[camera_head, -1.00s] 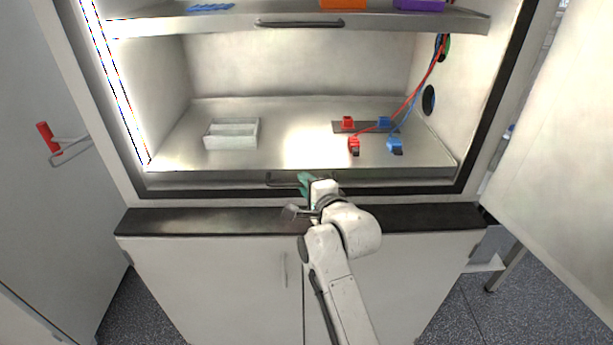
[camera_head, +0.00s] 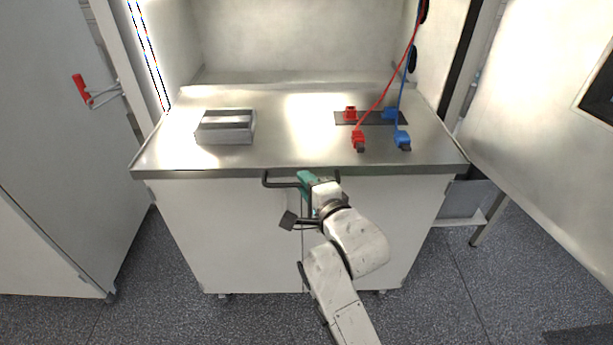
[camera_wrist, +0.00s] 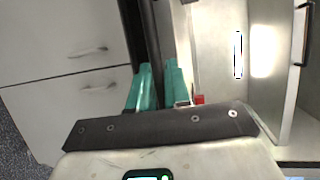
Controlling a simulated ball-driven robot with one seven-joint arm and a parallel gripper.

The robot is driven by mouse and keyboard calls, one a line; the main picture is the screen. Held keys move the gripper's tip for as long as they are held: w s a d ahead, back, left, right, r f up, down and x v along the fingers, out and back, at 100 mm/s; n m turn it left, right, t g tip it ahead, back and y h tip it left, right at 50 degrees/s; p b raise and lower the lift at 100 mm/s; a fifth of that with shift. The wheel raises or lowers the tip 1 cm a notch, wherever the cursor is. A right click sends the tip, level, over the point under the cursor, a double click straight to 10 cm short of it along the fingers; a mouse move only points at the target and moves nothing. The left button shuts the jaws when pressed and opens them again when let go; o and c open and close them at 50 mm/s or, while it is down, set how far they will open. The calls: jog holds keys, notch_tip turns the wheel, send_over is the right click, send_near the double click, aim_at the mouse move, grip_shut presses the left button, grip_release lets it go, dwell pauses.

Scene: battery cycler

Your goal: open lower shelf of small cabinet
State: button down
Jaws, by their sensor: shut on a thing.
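The lower shelf (camera_head: 270,160) is a metal sheet drawn well out of the small cabinet (camera_head: 290,40), its front edge overhanging the white base doors. Its dark bar handle (camera_head: 280,184) sits below that front edge. My gripper (camera_head: 306,182) has green fingers and is shut on the handle near its middle.
A grey divided tray (camera_head: 226,138) and red (camera_head: 358,140) and blue (camera_head: 401,139) connectors with cables lie on the shelf. An open cabinet door (camera_head: 535,130) stands at the right. A door with a red handle (camera_head: 81,88) is at the left. The floor (camera_head: 140,290) in front is clear.

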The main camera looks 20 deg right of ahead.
jog(key=shift+s+a+f, duration=0.1)
jog(key=shift+s+a, duration=0.2)
jog(key=shift+s, duration=0.55)
jog(key=c, duration=1.2)
grip_release()
jog(key=shift+o, duration=0.2)
jog(key=s+d+r+b, duration=0.1)
jog(key=s+r+b, duration=0.1)
jog(key=s, duration=0.8)
jog(key=shift+s, duration=0.3)
